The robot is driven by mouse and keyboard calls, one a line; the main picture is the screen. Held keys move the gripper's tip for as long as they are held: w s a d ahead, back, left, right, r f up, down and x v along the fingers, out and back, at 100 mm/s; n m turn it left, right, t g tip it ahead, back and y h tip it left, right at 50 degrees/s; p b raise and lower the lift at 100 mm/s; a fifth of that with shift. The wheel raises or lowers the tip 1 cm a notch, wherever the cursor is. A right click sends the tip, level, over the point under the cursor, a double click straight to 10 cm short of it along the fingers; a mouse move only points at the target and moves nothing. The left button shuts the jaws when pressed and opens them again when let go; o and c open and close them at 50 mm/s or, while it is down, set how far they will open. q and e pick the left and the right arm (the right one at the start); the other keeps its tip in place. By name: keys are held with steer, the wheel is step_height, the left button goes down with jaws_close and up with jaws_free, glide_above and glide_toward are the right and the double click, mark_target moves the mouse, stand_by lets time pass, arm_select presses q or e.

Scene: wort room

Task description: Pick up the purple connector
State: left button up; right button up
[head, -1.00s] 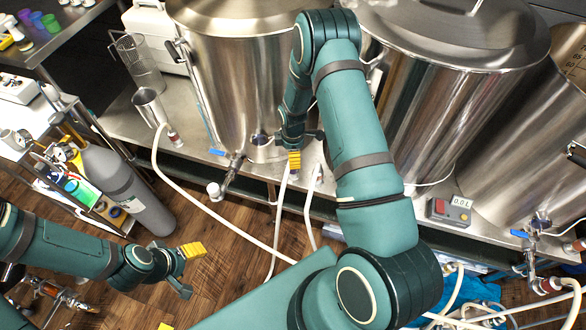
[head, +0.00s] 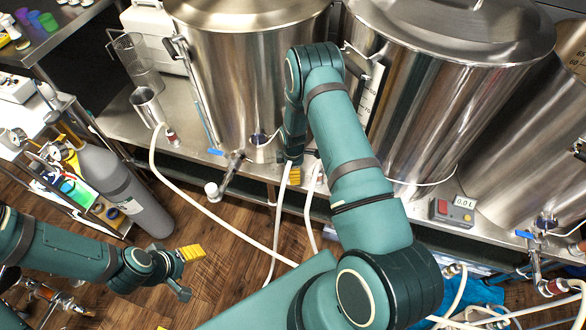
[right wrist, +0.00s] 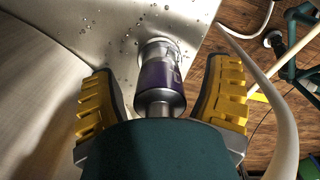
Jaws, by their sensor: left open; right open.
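The purple connector (right wrist: 161,78) is a short dark purple and silver cylinder in the right wrist view. It lies between the two yellow-padded fingers of my right gripper (right wrist: 166,92), with a visible gap on each side. Its clear, pale far end is close to the wet steel surface. In the head view my right gripper (head: 294,176) is at the front edge of the steel bench, and I cannot make out the connector there. My left gripper (head: 190,254) is open and empty over the wooden floor at the lower left.
Steel kettles (head: 425,90) stand close behind my right arm on the steel bench (head: 190,143). White hoses (head: 215,216) hang from the bench to the floor. A grey gas cylinder (head: 128,192) stands at the left. A small control box (head: 453,211) sits at the right.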

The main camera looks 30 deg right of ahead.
jaws_close()
steer(key=shift+r, duration=0.1)
step_height(320, 180, up, 10)
steer(key=shift+f+p, duration=0.1)
steer(key=shift+p, duration=1)
steer(key=shift+r+p, duration=1.3)
steer(key=shift+r, duration=1)
